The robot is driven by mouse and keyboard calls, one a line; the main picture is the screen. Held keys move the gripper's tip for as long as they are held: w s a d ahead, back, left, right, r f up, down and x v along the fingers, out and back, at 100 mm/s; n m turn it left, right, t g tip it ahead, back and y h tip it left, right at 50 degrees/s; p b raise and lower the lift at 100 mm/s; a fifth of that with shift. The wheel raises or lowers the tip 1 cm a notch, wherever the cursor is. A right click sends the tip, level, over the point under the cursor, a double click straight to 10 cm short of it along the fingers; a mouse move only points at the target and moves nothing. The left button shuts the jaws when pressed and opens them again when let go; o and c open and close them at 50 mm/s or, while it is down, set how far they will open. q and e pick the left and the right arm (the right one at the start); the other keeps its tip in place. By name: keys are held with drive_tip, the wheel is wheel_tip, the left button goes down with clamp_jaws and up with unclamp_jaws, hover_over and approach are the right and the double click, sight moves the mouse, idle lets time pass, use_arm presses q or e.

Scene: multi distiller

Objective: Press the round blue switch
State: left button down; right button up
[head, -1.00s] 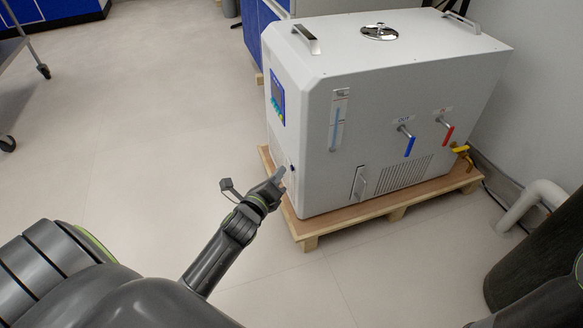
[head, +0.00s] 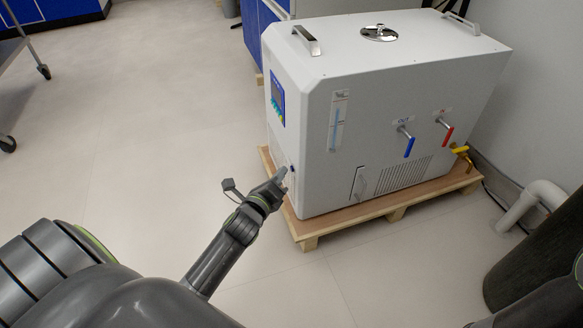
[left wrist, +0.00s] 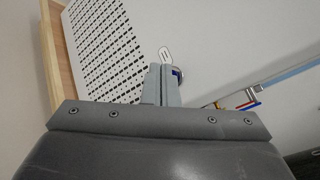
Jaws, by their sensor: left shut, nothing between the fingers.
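The round blue switch (head: 292,169) sits low on the left face of the white distiller (head: 330,70), near its front corner. In the left wrist view the switch (left wrist: 177,74) shows a metal ring and a blue part, partly hidden behind the fingers. My left gripper (head: 284,173) is shut and empty, with its fingertips right by the switch. In the left wrist view its two closed fingers (left wrist: 161,72) overlap the switch's left side. I cannot tell whether they touch it. My right gripper is not in view.
The distiller stands on a wooden pallet (head: 352,222). Its front has a blue-handled tap (head: 409,145), a red-handled tap (head: 448,134) and a yellow valve (head: 460,150). A vented panel (left wrist: 103,42) is near the switch.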

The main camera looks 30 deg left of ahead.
use_arm(q)
drive_tip(key=shift+w+d, duration=0.15)
drive_tip(key=shift+w+d, duration=0.15)
idle(0.5)
drive_tip(key=shift+s+a, duration=0.45)
drive_tip(key=shift+s, duration=0.05)
drive_tip(key=s+a, duration=0.2)
drive_tip(key=s+a+b, duration=0.1)
drive_tip(key=s+a, duration=0.1)
drive_tip(key=shift+s, duration=0.25)
idle(0.5)
